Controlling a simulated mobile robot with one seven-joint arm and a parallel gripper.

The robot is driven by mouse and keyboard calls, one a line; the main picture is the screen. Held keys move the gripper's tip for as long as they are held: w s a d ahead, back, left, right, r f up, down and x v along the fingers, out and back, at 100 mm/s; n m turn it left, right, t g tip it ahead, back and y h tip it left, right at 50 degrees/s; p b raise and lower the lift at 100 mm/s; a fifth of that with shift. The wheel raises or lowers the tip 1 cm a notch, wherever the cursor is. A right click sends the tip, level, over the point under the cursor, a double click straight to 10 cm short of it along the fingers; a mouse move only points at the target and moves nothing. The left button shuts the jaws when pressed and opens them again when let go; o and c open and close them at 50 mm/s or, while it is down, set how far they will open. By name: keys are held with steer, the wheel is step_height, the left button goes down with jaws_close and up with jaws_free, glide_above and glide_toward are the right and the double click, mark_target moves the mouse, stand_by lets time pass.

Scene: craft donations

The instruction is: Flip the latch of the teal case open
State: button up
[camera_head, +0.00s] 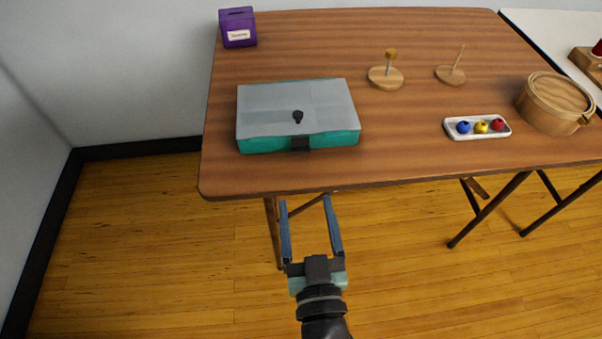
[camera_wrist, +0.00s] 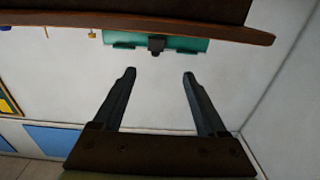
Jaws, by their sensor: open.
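The teal case (camera_head: 265,145) lies on the brown table near its front left, with a flat grey lid (camera_head: 275,100) that looks closed. A black knob (camera_head: 298,117) stands on the lid. A dark latch (camera_head: 300,143) sits at the middle of the case's front side. In the wrist view the teal front of the case (camera_wrist: 185,45) and the dark latch (camera_wrist: 156,44) show near the top, beside the table edge. My gripper (camera_head: 308,200) is open and empty, in front of the table's front edge and apart from the case. Its two fingers also show in the wrist view (camera_wrist: 158,75).
A purple box (camera_head: 237,27) stands at the back left of the table (camera_head: 330,45). Two wooden stands (camera_head: 386,78) (camera_head: 451,75), a white tray (camera_head: 455,133) with coloured balls, and a round wooden box (camera_head: 552,105) are to the right. The table's front edge lies between my gripper and the case.

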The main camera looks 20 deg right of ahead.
mark_target(301, 152)
steer(key=x, duration=0.4)
steer(key=f+x, duration=0.1)
steer(key=x, duration=0.3)
steer(key=f+x, duration=0.1)
steer(key=x, duration=0.3)
steer(key=shift+s+d+p, duration=0.1)
steer(key=shift+d+p, duration=0.25)
steer(key=shift+c, duration=0.3)
steer(key=shift+r, duration=0.1)
jaws_close()
